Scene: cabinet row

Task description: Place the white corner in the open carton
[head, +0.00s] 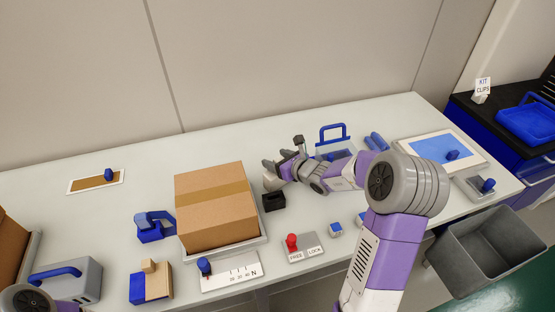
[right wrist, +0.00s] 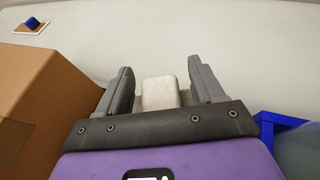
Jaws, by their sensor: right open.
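My right gripper (head: 268,173) reaches over the table to the right of the brown carton, its fingers pointing left. In the right wrist view the gripper (right wrist: 160,88) is open, one finger on each side of a white block (right wrist: 160,94), which looks like the white corner. I cannot tell whether the fingers touch it. In the head view I cannot make the white corner out. The carton (head: 212,200) stands on a grey tray, and its top looks flat with a tan strip across it. It also shows in the right wrist view (right wrist: 40,105). My left gripper is out of view.
A black holder (head: 273,201) stands between carton and gripper. A blue-handled caddy (head: 333,148) is behind my right forearm. A red-knob FREE/LOCK plate (head: 303,248) and a scale plate (head: 231,271) lie in front. A grey bin (head: 485,250) stands right. The table's back is mostly clear.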

